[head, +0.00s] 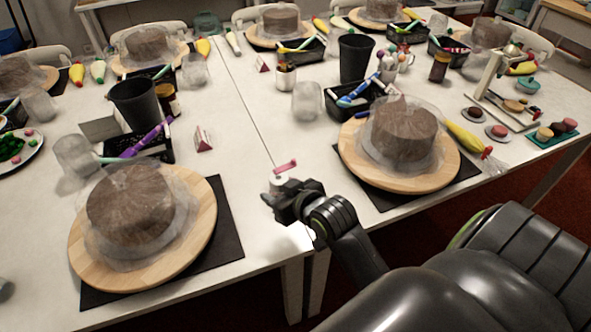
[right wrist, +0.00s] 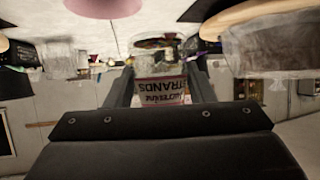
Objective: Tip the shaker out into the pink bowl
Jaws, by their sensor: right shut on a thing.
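My right gripper (head: 278,192) is shut on the shaker (head: 281,175), above the near edge of the table. The shaker shows small in the head view, with white and pink-red parts. A pink rounded thing, likely the pink bowl (right wrist: 103,6), is cut off at the top of the right wrist view. I cannot make out the bowl in the head view. My left gripper is not in view.
Wrapped brown cakes stand on wooden turntables left (head: 80,240) and right (head: 350,160) of my gripper. Black cups (head: 356,58), clear cups (head: 307,101) and black tool trays are behind. A piping bag (head: 463,138) lies right. The table between the two near turntables is mostly clear.

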